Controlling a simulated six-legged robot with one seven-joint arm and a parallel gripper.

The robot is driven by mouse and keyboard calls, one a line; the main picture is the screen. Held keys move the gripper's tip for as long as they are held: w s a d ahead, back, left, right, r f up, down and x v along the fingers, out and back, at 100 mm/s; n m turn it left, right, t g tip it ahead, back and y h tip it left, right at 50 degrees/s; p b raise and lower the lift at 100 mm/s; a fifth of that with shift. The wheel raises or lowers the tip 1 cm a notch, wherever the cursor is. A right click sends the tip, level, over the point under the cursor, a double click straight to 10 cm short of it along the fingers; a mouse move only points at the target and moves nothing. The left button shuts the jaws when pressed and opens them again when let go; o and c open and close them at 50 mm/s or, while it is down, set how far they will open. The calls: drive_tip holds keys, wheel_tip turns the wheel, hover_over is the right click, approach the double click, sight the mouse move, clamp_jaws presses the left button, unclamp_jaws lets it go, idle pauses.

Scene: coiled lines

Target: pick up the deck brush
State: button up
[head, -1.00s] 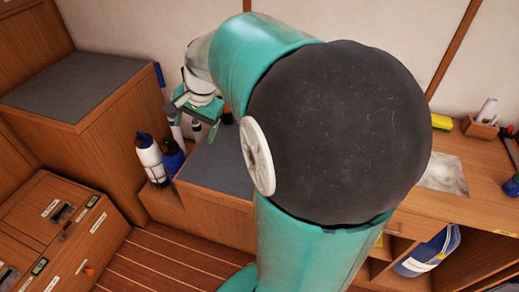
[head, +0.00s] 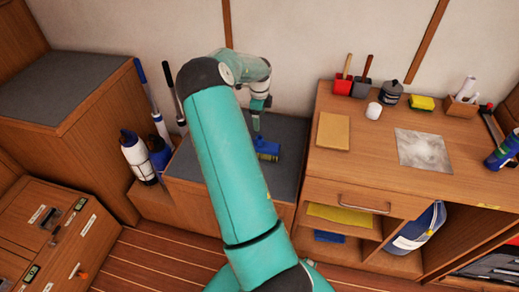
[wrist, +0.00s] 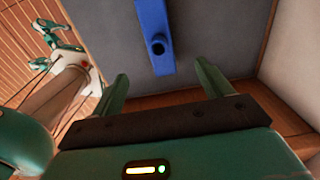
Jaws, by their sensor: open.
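The deck brush (head: 267,150) is a blue piece lying on the grey-topped low bench, left of the desk. In the wrist view the brush (wrist: 153,22) is a blue bar with a dark round hole near its end, on the grey surface. My gripper (head: 257,118) is above the bench, close to the brush. In the wrist view my gripper (wrist: 162,72) has its two green fingers apart, with nothing between them. The bar's near end lies just beyond the gap between the fingertips. The bar's far end is cut off by the frame.
The desk (head: 390,180) stands right of the bench, with a tan pad (head: 333,131) near its left edge. Two upright poles (head: 152,100) and bottles (head: 138,157) stand left of the bench. A taller grey-topped cabinet (head: 70,85) is further left. The wall is close behind.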

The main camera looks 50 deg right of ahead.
sight(260, 141)
wheel_tip(260, 141, down, 9)
drive_tip(key=shift+r, duration=0.2)
wheel_tip(260, 141, down, 5)
drive_tip(key=shift+s+a+f, duration=0.1)
drive_tip(key=shift+c, duration=0.2)
drive_tip(key=c, duration=1.2)
wheel_tip(260, 141, up, 10)
